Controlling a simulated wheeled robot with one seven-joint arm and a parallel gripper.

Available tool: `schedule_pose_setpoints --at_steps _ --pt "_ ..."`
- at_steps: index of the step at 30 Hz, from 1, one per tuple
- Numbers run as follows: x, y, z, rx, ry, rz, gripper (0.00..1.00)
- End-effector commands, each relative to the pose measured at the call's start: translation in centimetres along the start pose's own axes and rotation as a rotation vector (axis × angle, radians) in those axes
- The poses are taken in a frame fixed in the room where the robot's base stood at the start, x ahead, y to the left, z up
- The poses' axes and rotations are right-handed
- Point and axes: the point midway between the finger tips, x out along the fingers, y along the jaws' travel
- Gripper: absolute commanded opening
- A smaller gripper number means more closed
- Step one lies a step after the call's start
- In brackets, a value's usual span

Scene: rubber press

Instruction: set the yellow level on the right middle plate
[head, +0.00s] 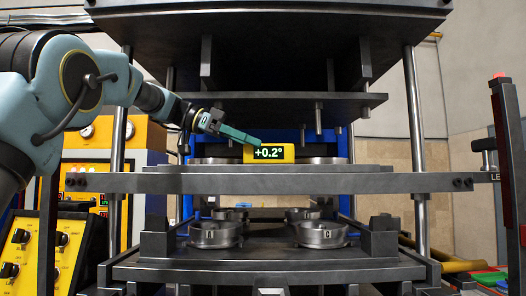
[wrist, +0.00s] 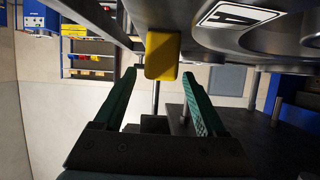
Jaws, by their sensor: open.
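The yellow level (head: 270,153) stands upright on the middle plate (head: 350,170) of the press, near the centre, and its display reads +0.2°. Round rings lie to either side of it; the right-hand one (head: 322,160) is just right of the level. My gripper (head: 258,142) is at the level's upper left in the head view. In the wrist view the level (wrist: 162,55) shows just beyond and between the green fingertips of my gripper (wrist: 159,74). The fingers are apart and hold nothing. Whether a fingertip touches the level cannot be told.
A dark upper plate (head: 285,104) hangs above the level, with short pins below it. A grey crossbar (head: 300,182) runs in front. The lower plate bears several rings, one marked C (head: 322,234). Steel columns (head: 417,130) stand at both sides.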

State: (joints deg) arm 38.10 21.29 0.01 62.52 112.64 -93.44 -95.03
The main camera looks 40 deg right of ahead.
Motion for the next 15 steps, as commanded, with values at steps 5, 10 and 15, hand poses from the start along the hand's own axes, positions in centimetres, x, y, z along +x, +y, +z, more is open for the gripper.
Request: schedule_pose_setpoints --at_steps 5,10,15 --pt "-2.5 -0.1 0.1 0.0 0.001 -0.002 0.73" --pt "-3.4 0.0 0.0 0.0 0.0 0.0 0.73" --pt "-3.4 0.0 0.0 0.0 0.0 0.0 0.73"
